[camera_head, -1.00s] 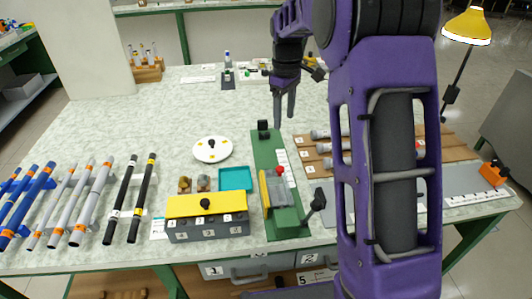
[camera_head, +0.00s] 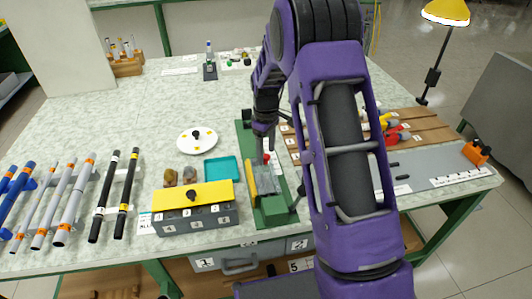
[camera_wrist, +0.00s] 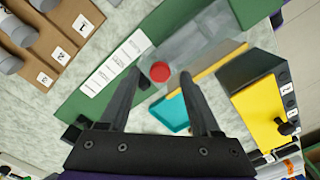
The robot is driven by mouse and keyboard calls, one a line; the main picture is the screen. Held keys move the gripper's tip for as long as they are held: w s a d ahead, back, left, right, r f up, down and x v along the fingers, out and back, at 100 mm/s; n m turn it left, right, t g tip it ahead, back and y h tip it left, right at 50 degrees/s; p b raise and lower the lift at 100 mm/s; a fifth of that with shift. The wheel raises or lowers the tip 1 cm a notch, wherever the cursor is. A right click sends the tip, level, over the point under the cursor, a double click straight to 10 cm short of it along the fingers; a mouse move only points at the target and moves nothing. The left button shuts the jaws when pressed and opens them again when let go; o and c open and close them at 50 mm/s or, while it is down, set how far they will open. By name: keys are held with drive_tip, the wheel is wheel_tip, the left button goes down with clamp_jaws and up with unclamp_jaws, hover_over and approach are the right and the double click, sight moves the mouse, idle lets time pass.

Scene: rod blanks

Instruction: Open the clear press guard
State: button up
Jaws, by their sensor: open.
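The press stands on a long green base (camera_head: 272,211) near the table's front. Its clear guard (camera_wrist: 200,42) shows as a pale see-through panel over the base in the wrist view, with a yellow bar (camera_head: 251,181) along one side. A red knob (camera_head: 267,158) sits at the guard's back end. My gripper (camera_wrist: 163,82) is open and points down over the press. In the wrist view the red knob (camera_wrist: 160,71) lies between the two fingertips. I cannot tell whether a finger touches it. My arm hides part of the press's right side in the head view.
A teal tray (camera_head: 222,171) and a grey box with a yellow lid (camera_head: 193,195) stand close left of the press. A white round plate (camera_head: 197,141) lies behind them. Wooden numbered racks (camera_head: 425,123) lie to the right.

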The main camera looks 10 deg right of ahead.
drive_tip(key=shift+f, duration=0.6)
clamp_jaws()
idle(1.1)
